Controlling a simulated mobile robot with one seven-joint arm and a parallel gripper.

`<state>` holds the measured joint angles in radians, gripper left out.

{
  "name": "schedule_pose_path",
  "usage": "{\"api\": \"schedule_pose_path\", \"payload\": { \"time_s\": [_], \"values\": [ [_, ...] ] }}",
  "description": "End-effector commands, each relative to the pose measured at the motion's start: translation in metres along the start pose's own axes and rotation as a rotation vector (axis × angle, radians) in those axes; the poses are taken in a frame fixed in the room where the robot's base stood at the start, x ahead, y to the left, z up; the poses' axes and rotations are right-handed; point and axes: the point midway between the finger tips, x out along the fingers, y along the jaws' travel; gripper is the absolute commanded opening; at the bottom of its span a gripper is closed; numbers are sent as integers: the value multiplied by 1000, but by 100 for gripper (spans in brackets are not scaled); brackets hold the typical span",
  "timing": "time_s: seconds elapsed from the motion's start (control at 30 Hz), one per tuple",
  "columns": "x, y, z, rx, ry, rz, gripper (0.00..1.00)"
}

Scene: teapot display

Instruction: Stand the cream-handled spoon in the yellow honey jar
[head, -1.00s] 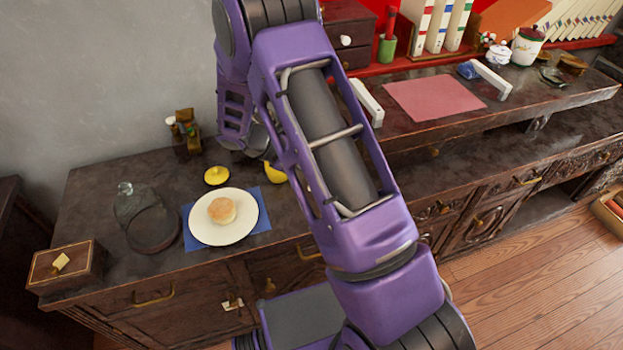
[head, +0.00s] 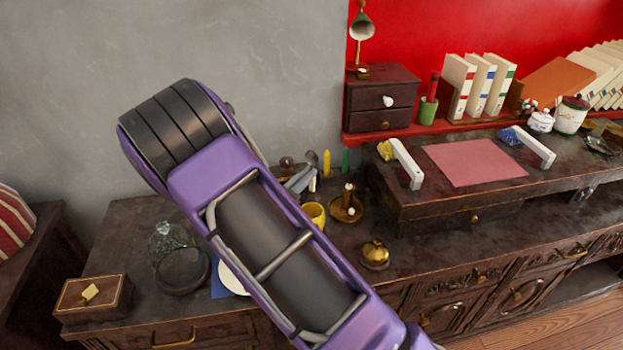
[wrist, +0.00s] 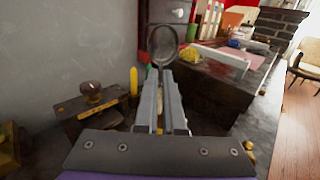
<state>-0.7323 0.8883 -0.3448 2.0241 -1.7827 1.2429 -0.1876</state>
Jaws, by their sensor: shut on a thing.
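My gripper (wrist: 160,112) is shut on the cream-handled spoon (wrist: 163,45). In the wrist view the spoon's dark round bowl stands up beyond the fingertips, and part of the pale handle (wrist: 159,106) shows between the fingers. In the head view the grey fingers (head: 299,181) show past my arm, with the spoon bowl (head: 312,158) above them. The yellow honey jar (head: 314,214) stands open on the dark counter, just below and nearer than the gripper. My arm partly covers it. The spoon is apart from the jar as far as I can see.
A brass dish (head: 347,210) and a gold lidded pot (head: 375,256) stand right of the jar. A yellow candle (head: 327,163) stands behind. A glass jar (head: 168,239), a dark ring-shaped dish (head: 182,271) and a wooden box (head: 92,299) are at left. A raised shelf borders the right.

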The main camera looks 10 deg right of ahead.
Motion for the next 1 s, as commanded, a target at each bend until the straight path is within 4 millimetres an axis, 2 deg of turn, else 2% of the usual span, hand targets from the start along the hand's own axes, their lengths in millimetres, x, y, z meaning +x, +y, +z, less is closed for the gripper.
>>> {"api": "schedule_pose_path", "payload": {
  "time_s": [0.1, 1.0],
  "values": [
    [0, 0, -14, 0, 0, -1, 0],
    [1, 0, -83, -2, 1, -3, 0]
  ]
}}
